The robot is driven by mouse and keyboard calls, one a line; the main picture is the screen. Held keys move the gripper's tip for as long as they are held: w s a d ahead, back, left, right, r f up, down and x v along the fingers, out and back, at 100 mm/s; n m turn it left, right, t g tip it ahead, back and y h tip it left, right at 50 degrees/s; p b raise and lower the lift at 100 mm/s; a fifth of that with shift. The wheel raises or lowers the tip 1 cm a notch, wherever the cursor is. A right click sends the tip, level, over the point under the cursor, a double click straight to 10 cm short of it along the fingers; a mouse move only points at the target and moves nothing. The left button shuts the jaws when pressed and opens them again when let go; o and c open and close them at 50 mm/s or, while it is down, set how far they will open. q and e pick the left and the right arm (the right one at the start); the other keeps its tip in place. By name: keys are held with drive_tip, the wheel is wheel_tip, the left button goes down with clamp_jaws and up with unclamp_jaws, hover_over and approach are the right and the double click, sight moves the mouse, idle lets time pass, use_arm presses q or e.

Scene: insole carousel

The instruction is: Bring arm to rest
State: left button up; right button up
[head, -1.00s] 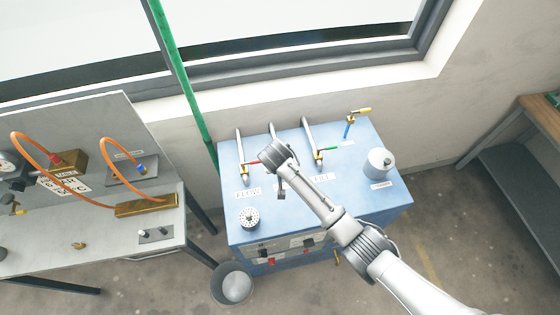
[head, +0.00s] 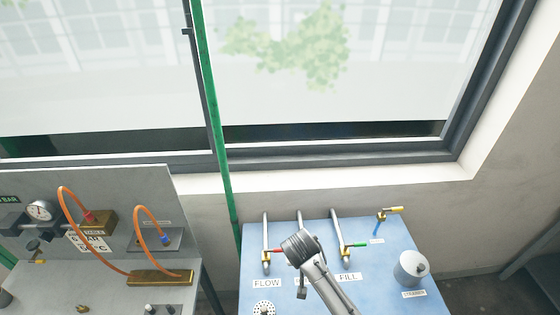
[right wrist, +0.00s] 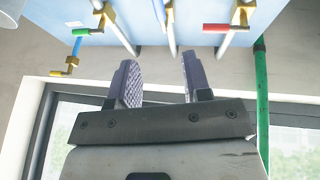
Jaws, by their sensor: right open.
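My right arm (head: 325,280) reaches in from the bottom of the head view, over the blue cabinet (head: 390,245). Its wrist hides the middle of the cabinet top; the fingers cannot be made out there. In the right wrist view my right gripper (right wrist: 157,78) is open, its two dark ridged fingers apart with nothing between them. The blue cabinet top (right wrist: 150,10) shows beyond the fingertips, upside down, with a green-handled valve (right wrist: 88,31) and a red-handled valve (right wrist: 222,27). My left gripper is not in view.
Bent pipes (head: 343,228) rise at the cabinet's back, and a white canister (head: 411,267) stands at its right. A green vertical pipe (head: 222,150) passes the window. A grey bench (head: 215,290) with orange hoses (head: 139,225) stands at left.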

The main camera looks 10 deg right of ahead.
wheel_tip(320, 180, up, 12)
drive_tip(key=a+n+t+y, duration=0.2)
drive_tip(key=n+t, duration=0.2)
drive_tip(key=s+d+r+t+y, duration=0.1)
drive_tip(key=s+d+r+t, duration=0.1)
drive_tip(key=s+r, duration=0.35)
drive_tip(key=s+d+f+g+p, duration=0.1)
drive_tip(key=s+f, duration=0.4)
drive_tip(key=s, duration=0.6)
drive_tip(key=s+d+f+g+p, duration=0.2)
drive_tip(key=s+f, duration=0.4)
drive_tip(key=s, duration=0.5)
drive_tip(key=s+d+f+m+g+p, duration=0.1)
drive_tip(key=s+d+f+g, duration=0.2)
drive_tip(key=s, duration=0.8)
wheel_tip(320, 180, down, 3)
drive_tip(key=shift+d+r+g+p, duration=0.1)
drive_tip(key=shift+d+g+p, duration=0.25)
drive_tip(key=shift+d, duration=0.2)
